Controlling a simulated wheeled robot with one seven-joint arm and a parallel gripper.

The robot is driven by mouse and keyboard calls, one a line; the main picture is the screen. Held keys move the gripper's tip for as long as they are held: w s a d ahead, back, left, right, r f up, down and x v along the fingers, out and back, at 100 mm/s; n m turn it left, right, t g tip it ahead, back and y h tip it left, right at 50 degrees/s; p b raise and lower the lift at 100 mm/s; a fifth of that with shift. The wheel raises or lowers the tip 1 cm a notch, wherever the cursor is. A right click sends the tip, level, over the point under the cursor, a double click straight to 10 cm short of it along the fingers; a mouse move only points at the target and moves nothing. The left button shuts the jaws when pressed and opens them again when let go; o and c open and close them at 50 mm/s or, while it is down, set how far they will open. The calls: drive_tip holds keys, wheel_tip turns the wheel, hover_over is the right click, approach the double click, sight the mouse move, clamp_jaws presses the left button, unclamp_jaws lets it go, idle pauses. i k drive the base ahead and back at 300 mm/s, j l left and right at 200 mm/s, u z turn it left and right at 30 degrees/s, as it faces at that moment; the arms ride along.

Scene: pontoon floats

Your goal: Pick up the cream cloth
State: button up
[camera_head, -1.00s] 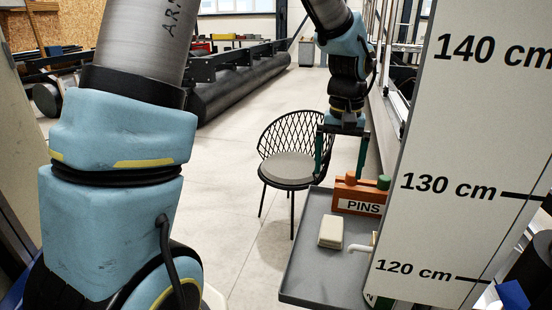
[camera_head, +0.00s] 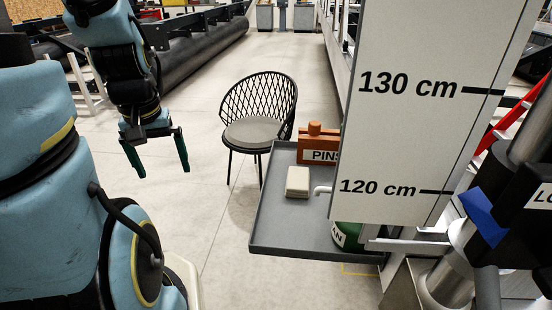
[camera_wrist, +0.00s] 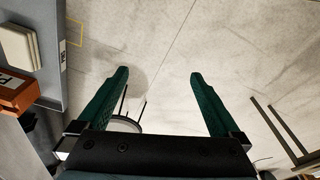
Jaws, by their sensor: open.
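The cream cloth (camera_head: 298,181) looks like a small folded block. It lies flat on the grey tray (camera_head: 285,238), in front of the orange PINS box. In the wrist view the cloth (camera_wrist: 20,46) shows at the upper left edge. My gripper (camera_head: 164,172) hangs over open floor, left of the chair and well left of the tray, apart from the cloth. Its two green fingers point down and stand wide apart. In the wrist view nothing is between the fingers (camera_wrist: 159,73) but floor further below.
An orange PINS box (camera_head: 317,140) stands at the tray's back. A green container (camera_head: 347,237) is partly hidden by the tall height board (camera_head: 425,130), which covers the tray's right side. A black chair (camera_head: 258,105) stands behind the tray.

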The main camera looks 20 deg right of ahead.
sight(298, 185)
drive_tip(key=i+j, duration=0.25)
drive_tip(key=i, duration=0.2)
drive_tip(key=i+j, duration=0.25)
drive_tip(key=i, duration=0.2)
drive_tip(key=i+j, duration=0.25)
drive_tip(key=i, duration=0.2)
drive_tip(key=i+j, duration=0.25)
drive_tip(key=i, duration=0.2)
drive_tip(key=i+z, duration=0.15)
drive_tip(key=z, duration=0.3)
drive_tip(key=i+j+z, duration=0.1)
drive_tip(key=z, duration=0.3)
drive_tip(key=j+z, duration=0.2)
drive_tip(key=z, duration=0.25)
drive_tip(key=i+j+z, duration=0.15)
drive_tip(key=z, duration=0.3)
drive_tip(key=i+l+z, duration=0.1)
drive_tip(key=z, duration=0.3)
drive_tip(key=i+l+z, duration=0.1)
drive_tip(key=z, duration=0.25)
drive_tip(key=i+z, duration=0.25)
drive_tip(key=z, duration=0.15)
